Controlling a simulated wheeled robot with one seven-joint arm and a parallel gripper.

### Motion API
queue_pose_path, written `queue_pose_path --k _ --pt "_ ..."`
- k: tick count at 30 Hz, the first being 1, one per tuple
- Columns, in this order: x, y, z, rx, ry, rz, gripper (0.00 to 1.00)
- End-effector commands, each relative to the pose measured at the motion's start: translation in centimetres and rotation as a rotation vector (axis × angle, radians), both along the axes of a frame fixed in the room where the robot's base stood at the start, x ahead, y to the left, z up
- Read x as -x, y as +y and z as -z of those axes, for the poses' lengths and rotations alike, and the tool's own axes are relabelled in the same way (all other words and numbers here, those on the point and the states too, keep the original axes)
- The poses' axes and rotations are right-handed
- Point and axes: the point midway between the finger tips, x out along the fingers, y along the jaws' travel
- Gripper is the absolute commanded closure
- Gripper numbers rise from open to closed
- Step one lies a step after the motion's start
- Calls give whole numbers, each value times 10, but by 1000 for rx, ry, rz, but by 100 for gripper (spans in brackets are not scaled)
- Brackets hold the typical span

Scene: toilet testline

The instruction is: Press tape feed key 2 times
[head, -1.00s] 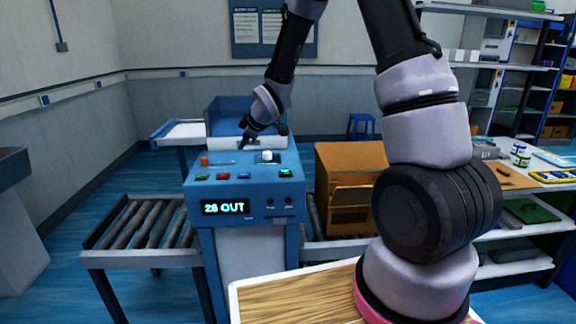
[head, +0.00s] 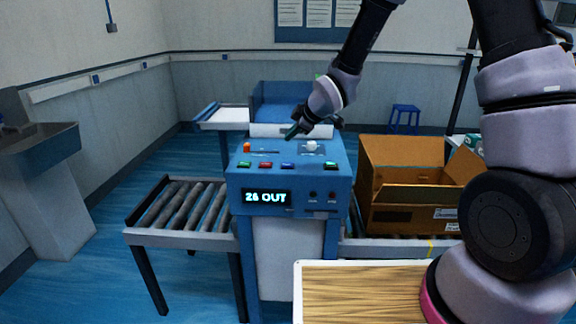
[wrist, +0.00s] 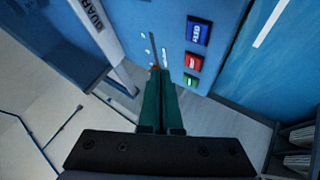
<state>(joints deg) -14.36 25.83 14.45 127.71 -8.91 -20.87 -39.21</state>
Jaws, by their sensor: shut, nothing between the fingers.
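A blue machine (head: 290,181) stands in the middle of the head view. Its lit display (head: 267,197) shows a number and "OUT". Along its sloped top are a green key (head: 244,165), a red key (head: 265,165), a blue key (head: 288,166) and another green key (head: 330,166). In the wrist view, the blue key (wrist: 198,29) has a label that looks like "FEED". The red key (wrist: 193,62) and a green key (wrist: 190,80) are beside it. My gripper (head: 289,131) is shut and empty above the back of the panel. Its green fingers (wrist: 157,75) appear apart from the keys.
An orange knob (head: 247,147) and a white knob (head: 311,146) sit behind the keys. A roller conveyor (head: 183,239) is left of the machine. An open cardboard box (head: 412,220) is on its right. A wooden-topped surface (head: 362,290) is in front.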

Motion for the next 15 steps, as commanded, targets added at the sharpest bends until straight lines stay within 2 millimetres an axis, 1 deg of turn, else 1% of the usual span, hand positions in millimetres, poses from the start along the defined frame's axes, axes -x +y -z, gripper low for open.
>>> queue_pose_path --k 1,3,9,15 --pt "1 1 9 2 4 -1 100" --pt "1 1 20 2 3 -2 100" --pt "1 0 46 2 3 -1 100" --pt "0 0 62 1 1 -1 100"
